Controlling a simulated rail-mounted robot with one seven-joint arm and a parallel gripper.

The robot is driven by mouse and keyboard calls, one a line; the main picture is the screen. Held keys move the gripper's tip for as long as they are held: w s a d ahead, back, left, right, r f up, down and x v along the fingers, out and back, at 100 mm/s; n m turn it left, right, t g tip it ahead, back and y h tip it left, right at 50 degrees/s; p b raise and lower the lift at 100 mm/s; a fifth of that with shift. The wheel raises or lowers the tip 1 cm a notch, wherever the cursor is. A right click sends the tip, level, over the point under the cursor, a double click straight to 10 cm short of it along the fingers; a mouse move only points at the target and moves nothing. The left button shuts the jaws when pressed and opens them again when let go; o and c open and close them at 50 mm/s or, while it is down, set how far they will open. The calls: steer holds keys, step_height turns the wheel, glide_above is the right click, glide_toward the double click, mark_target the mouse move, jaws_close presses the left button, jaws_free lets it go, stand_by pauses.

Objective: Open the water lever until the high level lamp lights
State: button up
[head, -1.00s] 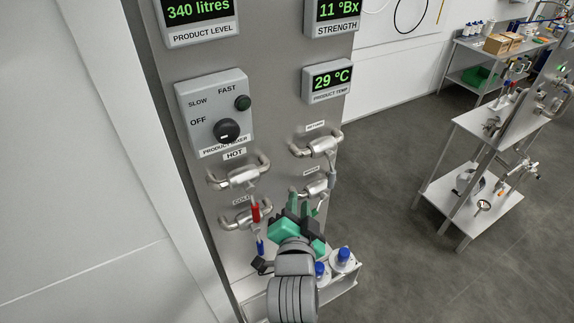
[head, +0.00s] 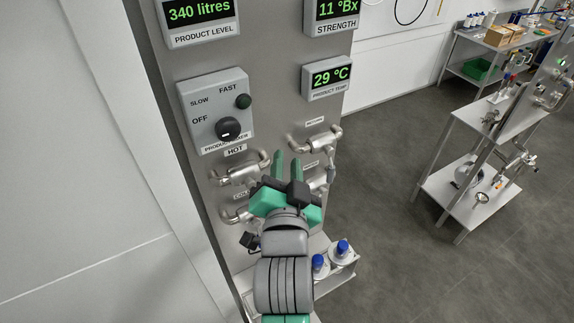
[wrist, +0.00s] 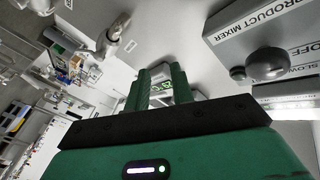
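My gripper (head: 287,161) is in front of the panel between the left and right valve columns, its two green fingers pointing up. In the wrist view the fingers (wrist: 160,72) stand apart with nothing held between them. The upper right valve (head: 315,143) shows a grey handle hanging down. The lower right valve (head: 319,184) is partly hidden behind my gripper, and its small label (head: 311,164) is too small to read. I cannot tell the water lever's position. The product level display (head: 201,12) reads 340 litres. No high level lamp can be made out.
The HOT valve (head: 240,174) and the lower left valve (head: 233,214) are left of my gripper. The mixer box (head: 217,110) with its knob is above. Blue-capped bottles (head: 340,255) stand on a low shelf right of my arm.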

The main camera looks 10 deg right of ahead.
steer(key=shift+d+f, duration=0.2)
steer(key=shift+f, duration=0.05)
steer(key=c, duration=0.3)
steer(key=d+f+n+g+y, duration=0.1)
steer(key=f+n, duration=0.1)
steer(key=s+d+f+n+p, duration=0.1)
steer(key=f+n, duration=0.2)
steer(key=d+f+n+g+y, duration=0.1)
steer(key=d+f+n, duration=0.1)
steer(key=n, duration=0.1)
steer(key=shift+s+f+g+y+p, duration=0.25)
steer(key=shift+g+y+p, duration=0.05)
jaws_close()
step_height(320, 180, down, 6)
steer(key=s+n+g+y, duration=0.2)
steer(key=s+n+y, duration=0.1)
steer(key=n, duration=0.4)
steer(key=w+d+f+n+p, duration=0.1)
steer(key=w+f+p, duration=0.1)
steer(key=w+f, duration=0.5)
steer(key=shift+w+d+f+p, duration=0.2)
steer(key=shift+w+f+p, duration=0.2)
steer(key=shift+w, duration=0.45)
steer(key=shift+f, duration=0.1)
